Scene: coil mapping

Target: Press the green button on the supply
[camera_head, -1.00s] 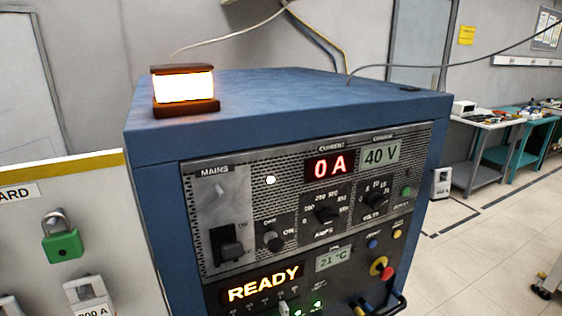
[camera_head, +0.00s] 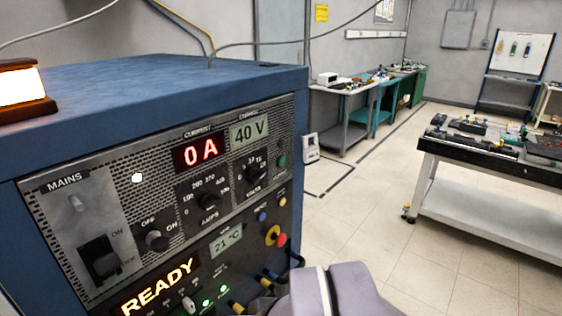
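The supply (camera_head: 150,85) is a blue cabinet with a dark front panel, filling the left half of the view. A small round green button (camera_head: 282,160) sits near the panel's upper right edge, right of the VOLTS knob (camera_head: 257,173). The current display (camera_head: 200,152) reads 0 A, the voltage display (camera_head: 249,132) reads 40 V, and a lower display (camera_head: 158,287) reads READY. Two small green lights glow low on the panel. A grey-purple part of my arm shows at the bottom centre, in front of the panel's lower right corner. My gripper is not in view.
A lit lamp (camera_head: 22,90) stands on the cabinet top, with cables behind it. A black-topped bench (camera_head: 480,190) stands at right and worktables (camera_head: 345,100) stand along the back wall.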

